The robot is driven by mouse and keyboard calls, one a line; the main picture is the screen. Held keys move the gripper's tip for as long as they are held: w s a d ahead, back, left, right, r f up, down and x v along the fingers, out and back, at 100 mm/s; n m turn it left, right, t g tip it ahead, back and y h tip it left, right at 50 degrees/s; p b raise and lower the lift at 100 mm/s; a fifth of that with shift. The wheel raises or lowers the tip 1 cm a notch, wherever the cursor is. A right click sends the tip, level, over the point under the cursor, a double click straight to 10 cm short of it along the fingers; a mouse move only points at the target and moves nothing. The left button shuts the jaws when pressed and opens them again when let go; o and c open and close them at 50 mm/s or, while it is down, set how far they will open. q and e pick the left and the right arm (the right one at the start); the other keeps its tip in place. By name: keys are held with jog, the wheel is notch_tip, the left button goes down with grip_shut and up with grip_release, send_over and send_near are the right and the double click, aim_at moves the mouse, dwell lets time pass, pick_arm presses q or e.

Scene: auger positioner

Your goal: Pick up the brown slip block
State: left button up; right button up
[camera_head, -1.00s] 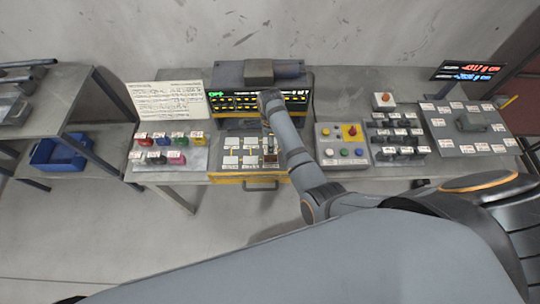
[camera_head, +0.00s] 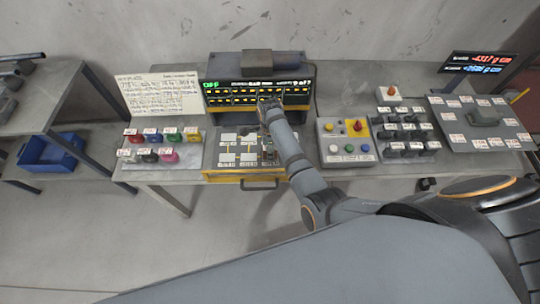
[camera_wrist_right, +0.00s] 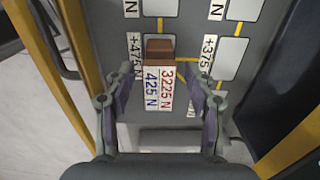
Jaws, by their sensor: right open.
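The brown slip block (camera_wrist_right: 159,46) is in the upper middle of the right wrist view, on the grey panel (camera_wrist_right: 183,40). My right gripper (camera_wrist_right: 163,80) is open, with one finger on each side of the label and gaps between fingers and block. In the head view my right arm reaches to the bench, and its forearm hides part of the panel (camera_head: 238,142). The block cannot be made out clearly there. My left gripper is not in view.
White pads with force labels surround the block. Yellow rails flank the panel in the wrist view. On the bench, coloured labelled pieces (camera_head: 160,146) stand left, a button box (camera_head: 346,142) and dark labelled blocks (camera_head: 404,134) right. A display unit (camera_head: 258,90) stands behind.

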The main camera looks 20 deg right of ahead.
jog(key=shift+s+r, duration=0.1)
jog(key=shift+s, duration=0.05)
grip_shut()
jog(key=shift+r, duration=0.15)
